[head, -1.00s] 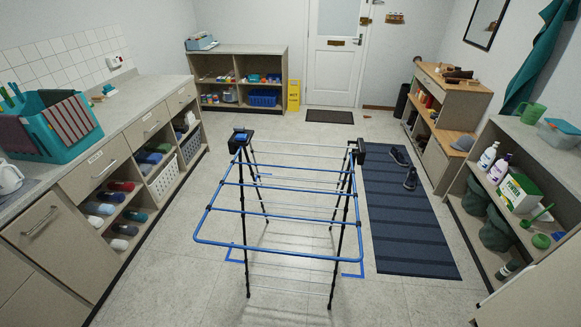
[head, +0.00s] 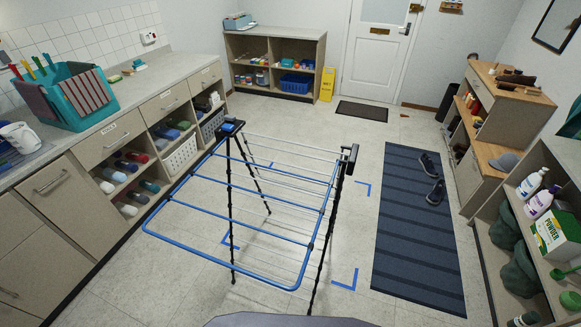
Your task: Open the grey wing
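A drying rack (head: 229,188) with black legs stands upright on the floor in the middle of the head view. Its blue-framed wing (head: 218,268) extends level toward me and to the left. Thin grey rods (head: 290,148) show on the far side and between the legs. I cannot tell clearly which of them belong to the grey wing or how it is folded. Black fittings sit at the rack's top corners, with a blue piece on the left one (head: 228,127). Neither of my grippers shows.
A counter with cubbies (head: 130,115) runs along the left. Shelves (head: 530,225) and a wooden cabinet (head: 484,175) line the right. A dark striped mat (head: 412,245) with shoes (head: 433,180) lies right of the rack. Blue corner marks (head: 345,280) are on the floor. A yellow sign (head: 327,84) stands at the back.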

